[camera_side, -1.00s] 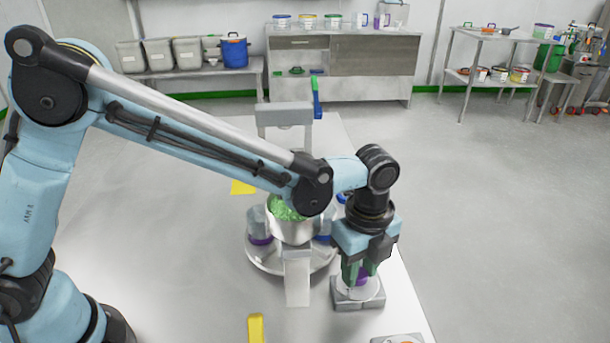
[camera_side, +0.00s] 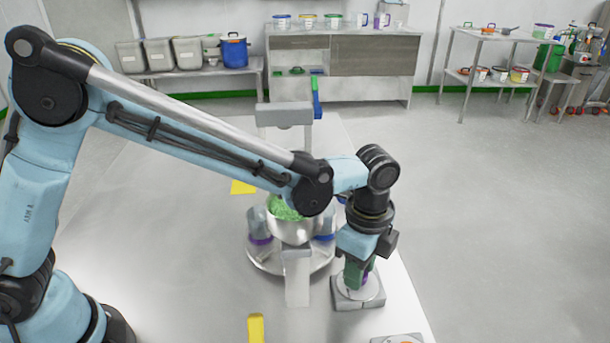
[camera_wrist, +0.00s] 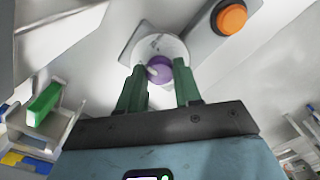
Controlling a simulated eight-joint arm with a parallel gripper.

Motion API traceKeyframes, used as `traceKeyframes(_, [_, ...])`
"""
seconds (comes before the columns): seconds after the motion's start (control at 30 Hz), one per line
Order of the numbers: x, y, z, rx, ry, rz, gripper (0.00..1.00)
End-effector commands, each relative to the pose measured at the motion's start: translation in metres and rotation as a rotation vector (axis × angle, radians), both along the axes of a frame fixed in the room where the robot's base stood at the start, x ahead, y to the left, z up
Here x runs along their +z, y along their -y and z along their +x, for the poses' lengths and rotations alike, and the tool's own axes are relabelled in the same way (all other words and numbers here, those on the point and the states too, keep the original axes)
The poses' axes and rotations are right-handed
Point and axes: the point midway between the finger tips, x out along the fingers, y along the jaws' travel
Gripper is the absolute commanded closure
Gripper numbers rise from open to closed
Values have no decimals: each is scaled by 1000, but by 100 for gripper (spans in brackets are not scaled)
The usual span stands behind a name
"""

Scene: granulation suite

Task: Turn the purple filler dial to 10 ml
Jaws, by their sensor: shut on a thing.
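The purple dial (camera_wrist: 159,69) sits on a pale round plate on a grey base, at the front right of the table in the side view. Only a sliver of the purple dial (camera_side: 366,279) shows there, behind the fingers. My gripper (camera_side: 358,279) points down over it, its green fingers shut on the dial. In the wrist view my gripper (camera_wrist: 160,78) has one finger on each side of the purple knob. A pale mark shows on the knob, but no scale numbers can be read.
An orange button (camera_wrist: 232,18) on a grey box is near the dial. A steel bowl (camera_side: 292,232) with green contents stands on a round tray left of my gripper. A yellow object (camera_side: 256,328) lies at the front edge. Bare table lies to the left.

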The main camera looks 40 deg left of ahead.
Motion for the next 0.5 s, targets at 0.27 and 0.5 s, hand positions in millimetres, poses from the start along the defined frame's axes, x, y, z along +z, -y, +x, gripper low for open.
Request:
traceKeyframes(0.27, [0,0,0,152,-1,1,97])
traceKeyframes(0.5, [0,0,0,210,-1,1,97])
